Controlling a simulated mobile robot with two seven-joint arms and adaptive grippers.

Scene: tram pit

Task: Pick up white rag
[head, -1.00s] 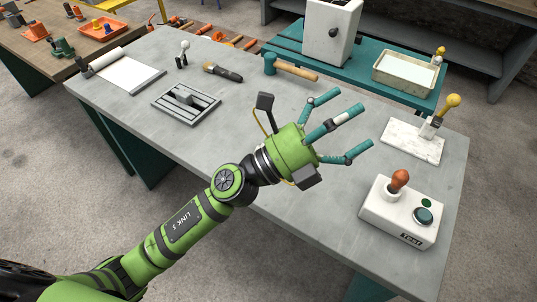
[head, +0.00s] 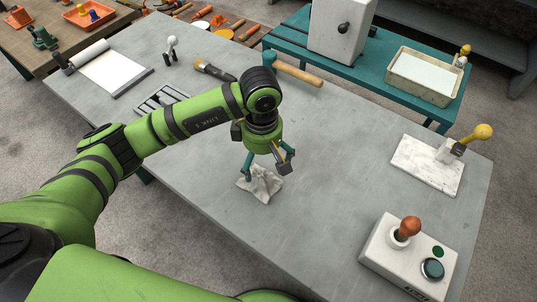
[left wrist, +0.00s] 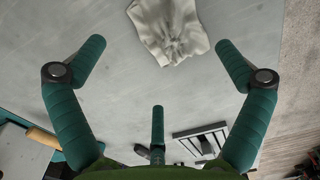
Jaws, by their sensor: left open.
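The white rag (head: 262,187) lies crumpled on the grey table, near its front edge in the head view. My left gripper (head: 268,165) points down just above and behind the rag, and its fingers overlap part of it in the head view. In the left wrist view the rag (left wrist: 168,28) shows at the top, beyond and between the spread teal fingers of the left gripper (left wrist: 150,75). The left gripper is open and empty. Whether any finger touches the rag I cannot tell. My right gripper is not in view.
The table's right middle is clear.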

